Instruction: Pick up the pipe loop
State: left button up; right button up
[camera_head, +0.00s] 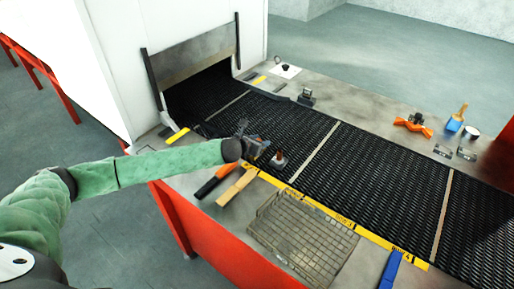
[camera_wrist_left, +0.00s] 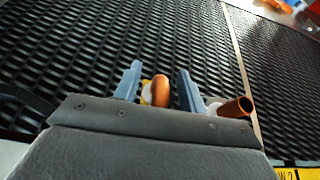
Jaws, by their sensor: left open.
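A copper-coloured piece, which looks like the pipe loop (camera_head: 279,159), sits on the black mesh belt near its front edge, just right of my left gripper (camera_head: 258,146). In the left wrist view the pipe loop (camera_wrist_left: 161,92) shows a rounded copper part between the two blue-grey fingers, and an open copper tube end to the right of the right finger. Whitish parts show beside the copper. My left gripper (camera_wrist_left: 159,84) is open, with its fingers either side of the rounded part; I cannot tell whether they touch it. The gripper body hides the lower part. My right gripper is not in view.
The mesh belt (camera_head: 370,178) runs from the oven opening (camera_head: 200,75) to the right. A wire basket (camera_head: 300,236), a wooden strip (camera_head: 237,187) and an orange-handled tool (camera_head: 216,180) lie on the front ledge. An orange item (camera_head: 413,126) and a blue scoop (camera_head: 456,120) lie on the far ledge.

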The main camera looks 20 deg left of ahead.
pick_arm(q)
grip_shut()
dwell(1.4)
